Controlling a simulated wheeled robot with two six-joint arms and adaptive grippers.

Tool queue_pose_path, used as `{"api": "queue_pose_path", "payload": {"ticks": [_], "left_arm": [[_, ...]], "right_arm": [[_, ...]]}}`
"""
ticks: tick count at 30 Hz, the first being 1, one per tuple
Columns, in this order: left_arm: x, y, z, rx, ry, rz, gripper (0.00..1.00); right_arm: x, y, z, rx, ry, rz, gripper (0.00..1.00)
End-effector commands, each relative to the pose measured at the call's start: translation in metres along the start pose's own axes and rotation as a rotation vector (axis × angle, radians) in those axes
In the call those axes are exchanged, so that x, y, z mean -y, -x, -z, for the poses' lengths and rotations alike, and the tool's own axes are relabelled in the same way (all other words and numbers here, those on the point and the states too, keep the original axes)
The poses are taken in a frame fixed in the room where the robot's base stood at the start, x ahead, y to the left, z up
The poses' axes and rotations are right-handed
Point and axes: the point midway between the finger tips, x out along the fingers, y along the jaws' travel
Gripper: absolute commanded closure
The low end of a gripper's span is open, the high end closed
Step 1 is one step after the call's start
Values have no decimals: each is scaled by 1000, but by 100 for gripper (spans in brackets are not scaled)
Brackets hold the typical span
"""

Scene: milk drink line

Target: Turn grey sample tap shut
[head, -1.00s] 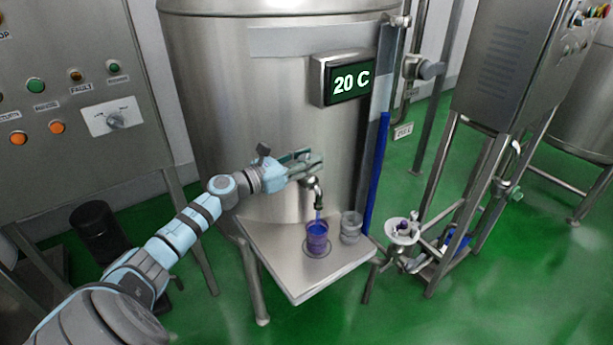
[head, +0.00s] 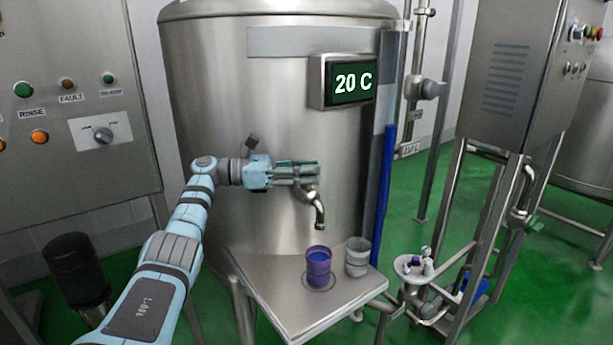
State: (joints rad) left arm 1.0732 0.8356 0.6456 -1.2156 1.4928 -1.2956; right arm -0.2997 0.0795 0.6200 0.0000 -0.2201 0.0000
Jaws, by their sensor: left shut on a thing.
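The sample tap (head: 319,208) sticks out of the front of the steel tank (head: 270,110), its spout curving down. My left gripper (head: 305,172) is shut at the top of the tap, on its handle, which the fingers mostly hide. No stream shows below the spout. A cup with purple liquid (head: 318,268) stands upright on the steel shelf (head: 300,318) under the spout. My right gripper is not in view.
A clear grey cup (head: 357,256) stands on the shelf to the right of the purple one. A display (head: 349,82) on the tank reads 20 C. A blue level tube (head: 383,190) runs down the tank's right side. A control panel (head: 70,100) stands at left.

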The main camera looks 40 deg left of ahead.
Motion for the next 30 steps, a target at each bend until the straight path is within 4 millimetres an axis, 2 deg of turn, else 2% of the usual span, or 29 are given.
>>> {"api": "queue_pose_path", "payload": {"ticks": [9, 10, 13, 23, 26, 30], "left_arm": [[0, -1, 1, -3, 4, 3, 92], [0, -1, 1, -3, 4, 3, 59], [0, -1, 1, -2, 3, 3, 43], [0, 2, 1, -1, 3, 2, 43], [0, 17, 1, -2, 4, 0, 43], [-1, 49, 0, -1, 4, -1, 43]], "right_arm": [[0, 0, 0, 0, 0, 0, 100], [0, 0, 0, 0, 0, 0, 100], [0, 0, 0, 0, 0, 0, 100], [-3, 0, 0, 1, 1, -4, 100], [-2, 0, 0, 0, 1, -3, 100], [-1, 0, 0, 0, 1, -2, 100]]}}
